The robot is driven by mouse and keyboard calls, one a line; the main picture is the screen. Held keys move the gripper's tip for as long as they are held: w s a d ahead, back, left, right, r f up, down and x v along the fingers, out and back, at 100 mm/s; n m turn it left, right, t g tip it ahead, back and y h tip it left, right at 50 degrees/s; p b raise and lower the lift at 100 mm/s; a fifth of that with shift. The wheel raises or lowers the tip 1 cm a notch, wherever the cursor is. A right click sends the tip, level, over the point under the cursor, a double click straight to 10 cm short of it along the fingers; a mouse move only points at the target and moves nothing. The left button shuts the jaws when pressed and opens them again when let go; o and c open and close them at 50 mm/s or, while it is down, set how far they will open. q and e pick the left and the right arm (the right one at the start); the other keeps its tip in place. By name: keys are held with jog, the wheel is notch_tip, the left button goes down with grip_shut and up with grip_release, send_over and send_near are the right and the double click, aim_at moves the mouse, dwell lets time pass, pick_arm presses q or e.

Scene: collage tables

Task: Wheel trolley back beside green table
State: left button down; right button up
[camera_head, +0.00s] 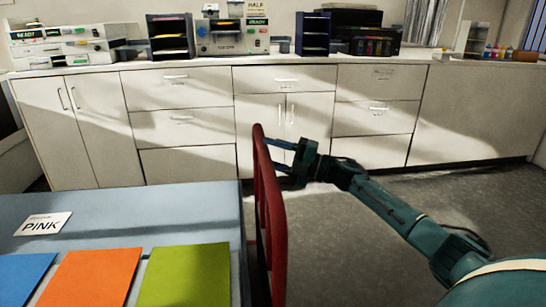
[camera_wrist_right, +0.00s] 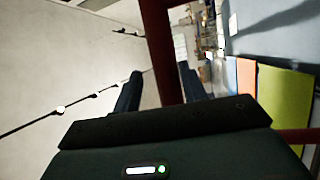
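A red tubular frame (camera_head: 274,215), probably the trolley's handle, stands upright at the right edge of a blue-grey top (camera_head: 190,205). I cannot tell whether that top belongs to the trolley or a table. My right gripper (camera_head: 272,153) reaches the frame from the right. In the right wrist view its fingers (camera_wrist_right: 160,82) are apart, with a red bar (camera_wrist_right: 160,35) between them and a narrow gap on the left side. The trolley's wheels and lower body are hidden. No green table shows clearly. My left gripper is out of view.
Grey floor (camera_head: 350,260) is open at the right, below my right arm.

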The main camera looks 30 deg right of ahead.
jog(key=shift+o, duration=0.7)
jog(key=shift+s, duration=0.1)
jog(key=shift+d+f, duration=0.1)
jog(key=shift+f, duration=0.05)
jog(key=v, duration=1.3)
jog(key=shift+b, duration=0.4)
jog(key=shift+d+r, duration=0.1)
jog(key=shift+r, duration=0.1)
